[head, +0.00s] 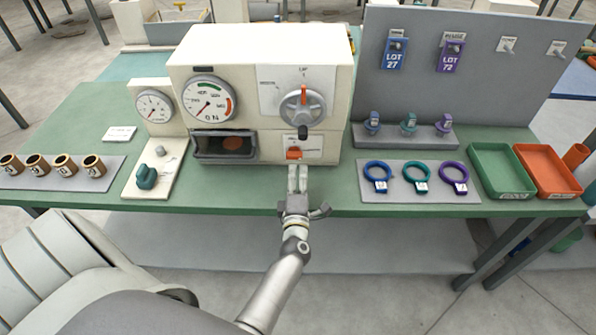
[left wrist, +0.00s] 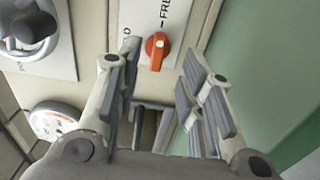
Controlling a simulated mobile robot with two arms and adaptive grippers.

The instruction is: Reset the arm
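The cream winder machine (head: 260,60) stands on the green bench. A round grey dial (head: 303,107) with a red pointer and a dark knob is on its front; the pointer points up. Below it is a small orange knob (head: 294,154), also in the left wrist view (left wrist: 155,50), beside a partly hidden label with "FRE" and "LD" legible. My left gripper (head: 298,170) is in front of this knob. In the left wrist view the gripper (left wrist: 160,62) has its fingers apart, with the knob visible beyond the gap between them. My right gripper is not in view.
Two gauges (head: 208,103) (head: 154,106) and a dark recess (head: 224,147) are left of the dial. Several brass cups (head: 65,165) stand far left. A ring tray (head: 415,194), a green bin (head: 502,170) and an orange bin (head: 546,172) are right.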

